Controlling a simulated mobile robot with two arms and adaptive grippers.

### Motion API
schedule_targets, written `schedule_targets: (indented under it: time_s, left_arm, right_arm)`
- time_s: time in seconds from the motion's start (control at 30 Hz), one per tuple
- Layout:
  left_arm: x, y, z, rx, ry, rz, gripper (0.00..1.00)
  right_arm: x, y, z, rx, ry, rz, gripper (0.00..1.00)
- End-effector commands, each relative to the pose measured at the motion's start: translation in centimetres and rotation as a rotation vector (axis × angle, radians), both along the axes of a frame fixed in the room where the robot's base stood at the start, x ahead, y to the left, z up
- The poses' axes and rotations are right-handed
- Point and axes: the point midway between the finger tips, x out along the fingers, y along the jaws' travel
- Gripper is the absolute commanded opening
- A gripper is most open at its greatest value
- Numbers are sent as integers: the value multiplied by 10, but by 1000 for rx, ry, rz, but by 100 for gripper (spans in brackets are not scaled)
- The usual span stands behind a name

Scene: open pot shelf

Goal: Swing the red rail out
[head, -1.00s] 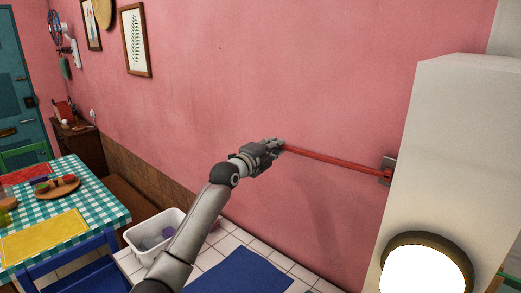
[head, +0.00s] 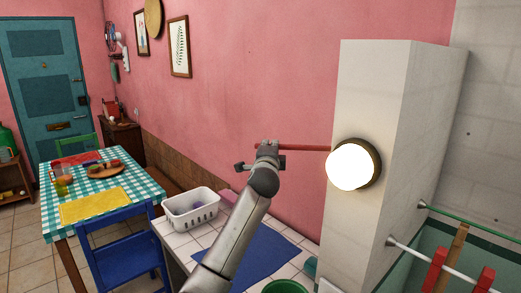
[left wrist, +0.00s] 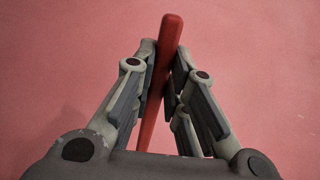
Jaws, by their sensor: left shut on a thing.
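The red rail (head: 305,148) runs level in front of the pink wall in the head view. Its right end passes behind the white pillar and lamp, so its mount is hidden. My left gripper (head: 267,148) is shut on the rail near its left, free end. In the left wrist view the rail (left wrist: 160,75) passes between the two fingers of my left gripper (left wrist: 165,55), with its rounded end sticking out past the fingertips. My right gripper is in neither view.
A white pillar (head: 370,90) with a round lit lamp (head: 352,165) stands right of the gripper. Below are a tiled counter (head: 180,240), a blue mat (head: 255,255) and a white basket (head: 190,208). A green rail (head: 470,220) is at the right. A checkered table (head: 130,185) stands left.

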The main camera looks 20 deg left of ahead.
Motion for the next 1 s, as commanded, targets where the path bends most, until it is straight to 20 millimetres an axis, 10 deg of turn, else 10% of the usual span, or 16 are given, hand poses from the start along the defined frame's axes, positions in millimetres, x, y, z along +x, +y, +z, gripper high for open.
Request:
schedule_targets:
  time_s: [0.4,0.93,1.0]
  left_arm:
    - [-45,-23,2,-6,-5,152,0]
    - [-51,-26,1,-3,-3,174,0]
    - [-50,-26,1,-4,-2,174,21]
  right_arm:
    - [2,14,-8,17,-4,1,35]
    - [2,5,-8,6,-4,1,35]
    - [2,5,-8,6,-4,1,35]
